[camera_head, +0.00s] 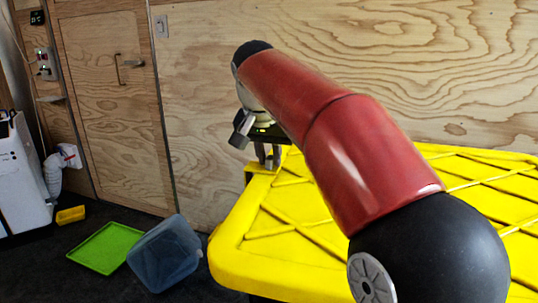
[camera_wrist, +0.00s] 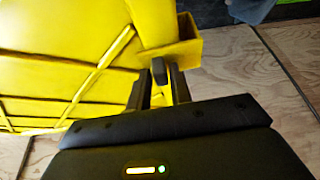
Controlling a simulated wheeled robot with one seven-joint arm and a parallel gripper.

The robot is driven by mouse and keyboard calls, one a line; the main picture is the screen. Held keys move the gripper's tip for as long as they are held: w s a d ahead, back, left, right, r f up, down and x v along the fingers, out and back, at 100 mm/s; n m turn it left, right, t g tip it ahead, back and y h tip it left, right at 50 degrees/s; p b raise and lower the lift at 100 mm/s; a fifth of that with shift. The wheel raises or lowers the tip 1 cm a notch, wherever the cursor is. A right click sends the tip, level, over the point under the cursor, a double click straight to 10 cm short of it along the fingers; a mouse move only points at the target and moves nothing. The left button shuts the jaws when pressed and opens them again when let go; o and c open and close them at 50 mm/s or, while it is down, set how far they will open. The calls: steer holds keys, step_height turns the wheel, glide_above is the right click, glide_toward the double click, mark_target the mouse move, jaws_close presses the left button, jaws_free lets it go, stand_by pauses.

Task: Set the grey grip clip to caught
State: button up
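A small dark grey block (camera_wrist: 159,71) shows in the wrist view beside a yellow open-topped holder (camera_wrist: 186,48) at the edge of the yellow lid. It looks like the grey grip clip, but its setting cannot be read. My gripper (camera_wrist: 160,76) has one finger on each side of the block, with little or no gap; I cannot tell if they press on it. In the head view my gripper (camera_head: 267,158) points down at the yellow lid's far left corner (camera_head: 262,169). The clip cannot be made out there, as the fingers and arm cover that spot.
The ribbed yellow lid (camera_head: 300,235) fills the right side, partly behind my arm. A plywood wall (camera_head: 400,110) stands close behind it. A green tray (camera_head: 103,247), a clear bluish bin (camera_head: 165,255) and a small yellow box (camera_head: 70,215) lie on the dark floor at left.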

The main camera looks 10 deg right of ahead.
jaws_close()
steer(key=shift+s+d, duration=0.5)
steer(key=shift+d, duration=0.35)
steer(key=shift+o, duration=2)
jaws_free()
steer(key=p+v, duration=0.1)
steer(key=v, duration=0.6)
steer(key=shift+r+p, duration=0.35)
steer(key=shift+a, duration=0.1)
